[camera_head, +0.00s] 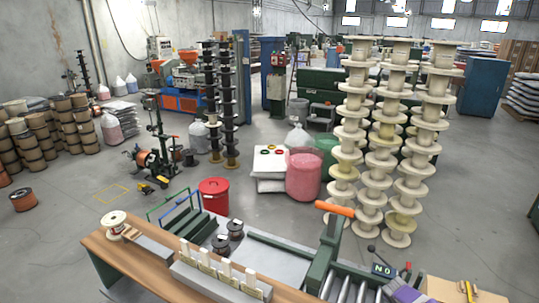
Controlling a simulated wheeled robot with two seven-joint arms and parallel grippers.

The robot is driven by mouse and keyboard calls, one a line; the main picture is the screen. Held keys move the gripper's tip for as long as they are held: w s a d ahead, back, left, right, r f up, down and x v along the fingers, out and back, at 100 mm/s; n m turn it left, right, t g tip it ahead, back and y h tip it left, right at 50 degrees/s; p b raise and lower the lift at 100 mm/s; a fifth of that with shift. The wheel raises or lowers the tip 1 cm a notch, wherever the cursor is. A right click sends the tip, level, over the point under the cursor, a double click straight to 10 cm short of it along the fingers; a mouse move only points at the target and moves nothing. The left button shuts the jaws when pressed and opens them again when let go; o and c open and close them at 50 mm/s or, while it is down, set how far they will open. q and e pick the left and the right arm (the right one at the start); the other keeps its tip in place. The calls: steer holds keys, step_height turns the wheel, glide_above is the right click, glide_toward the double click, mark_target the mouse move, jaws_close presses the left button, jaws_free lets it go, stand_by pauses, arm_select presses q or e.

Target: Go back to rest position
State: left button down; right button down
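Neither of my grippers shows in the head view, and no part of my arms can be made out. A pale spool wound with copper-coloured wire (114,228) stands on the left end of the wooden workbench (105,252). Two dark spools (221,245) and (236,229) sit on the grey surface behind the bench. A grey block with several upright white pieces (217,283) lies along the bench's front.
A green frame with an orange handle (335,208) rises beside rollers (350,290) at right. A purple item (405,291) lies at the lower right. A red bin (213,195) and tall stacks of cream spools (400,180) stand beyond.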

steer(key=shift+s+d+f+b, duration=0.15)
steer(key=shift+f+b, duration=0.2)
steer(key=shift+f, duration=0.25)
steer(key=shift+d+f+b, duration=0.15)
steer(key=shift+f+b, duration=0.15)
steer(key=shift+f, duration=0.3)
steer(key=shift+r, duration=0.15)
